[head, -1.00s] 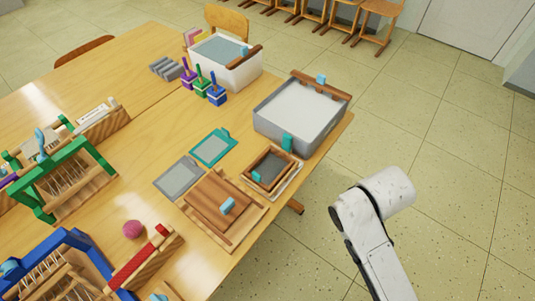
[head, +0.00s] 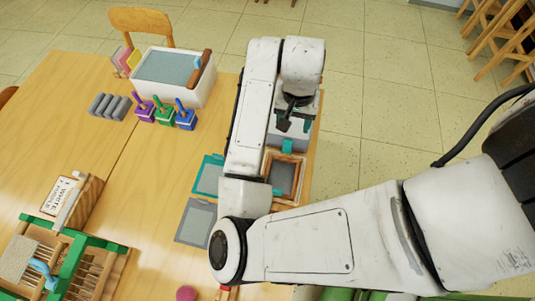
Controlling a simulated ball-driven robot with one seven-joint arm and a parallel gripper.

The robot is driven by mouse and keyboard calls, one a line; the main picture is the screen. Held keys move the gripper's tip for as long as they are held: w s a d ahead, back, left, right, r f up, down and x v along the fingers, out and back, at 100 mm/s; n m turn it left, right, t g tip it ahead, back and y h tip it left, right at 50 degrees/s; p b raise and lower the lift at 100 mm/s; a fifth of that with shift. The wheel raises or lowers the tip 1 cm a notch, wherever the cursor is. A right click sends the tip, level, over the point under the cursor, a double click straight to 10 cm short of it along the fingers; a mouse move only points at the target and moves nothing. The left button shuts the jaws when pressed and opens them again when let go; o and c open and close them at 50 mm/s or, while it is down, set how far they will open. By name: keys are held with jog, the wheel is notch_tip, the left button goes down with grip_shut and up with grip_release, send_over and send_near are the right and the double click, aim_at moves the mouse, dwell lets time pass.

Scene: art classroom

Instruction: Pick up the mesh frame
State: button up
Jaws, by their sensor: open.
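A wooden frame (head: 298,158) with a dark grey mesh panel and a teal tab lies at the right side of the table, partly hidden by my arm. A flat grey frame (head: 196,222) and a teal-edged frame (head: 207,175) lie to its left, the teal one partly covered by my arm. I take the wooden one as the mesh frame, but cannot be certain. My gripper (head: 295,122) is open and empty, pointing down over the grey tub, beyond the wooden frame in the picture. Its fingertips are small and partly hidden.
The grey tub (head: 273,139) is mostly hidden behind my arm. A white tub (head: 172,93), colour-handled stamps (head: 164,112) and grey rolls (head: 107,107) stand at the back. A green loom (head: 100,243) is at the left front. The table's middle left is clear.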

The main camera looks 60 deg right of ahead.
aim_at(288, 140)
jog(key=f, duration=0.3)
jog(key=a+f, duration=0.1)
jog(key=f, duration=0.1)
jog(key=shift+w, duration=0.1)
jog(key=shift+w+d+f+p, duration=0.1)
jog(key=shift+f+p, duration=0.2)
jog(key=shift+f, duration=1.25)
jog(key=shift+d+f+p, duration=0.1)
jog(key=shift+f+p, duration=0.15)
jog(key=shift+f, duration=1.25)
jog(key=c, duration=1.1)
